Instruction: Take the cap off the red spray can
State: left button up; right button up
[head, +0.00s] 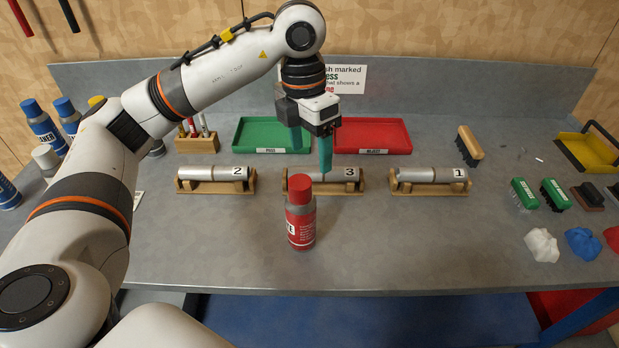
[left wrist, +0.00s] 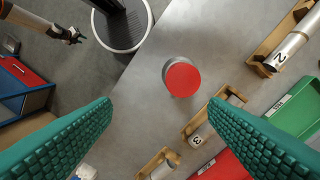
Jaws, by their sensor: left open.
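The red spray can (head: 301,228) stands upright near the front middle of the bench, with its red cap (head: 299,190) on top. In the left wrist view I look down on the cap (left wrist: 182,79), with a little of the grey can shoulder beside it. My left gripper (head: 311,150) is open and empty, above and behind the can, over cylinder 3. Its green fingers (left wrist: 160,118) spread wide at the lower sides of the left wrist view; the cap lies beyond their tips, not between them. My right gripper (left wrist: 72,36) shows small at the upper left there.
Numbered metal cylinders 2 (head: 212,174), 3 (head: 330,176) and 1 (head: 428,176) rest on wooden cradles behind the can. A green tray (head: 271,147) and a red tray (head: 372,150) lie farther back. Brushes and cloths (head: 582,243) lie right; blue cans (head: 44,128) stand left.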

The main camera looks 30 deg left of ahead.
aim_at(300, 182)
pick_arm(q)
jog(key=shift+y, duration=0.5)
jog(key=f, duration=0.2)
jog(key=a+f, duration=0.2)
jog(key=f, duration=0.1)
jog(key=shift+a+f, duration=0.1)
jog(key=shift+f, duration=0.2)
jog(key=shift+f+p, duration=0.25)
jog(key=shift+p, duration=0.2)
notch_tip(300, 182, down, 4)
jog(key=shift+a+r+p, duration=0.1)
jog(key=shift+r+p, duration=0.05)
jog(key=shift+p, duration=0.8)
jog(key=shift+w+f, duration=0.1)
jog(key=shift+f, duration=0.5)
jog(key=c, duration=1.1)
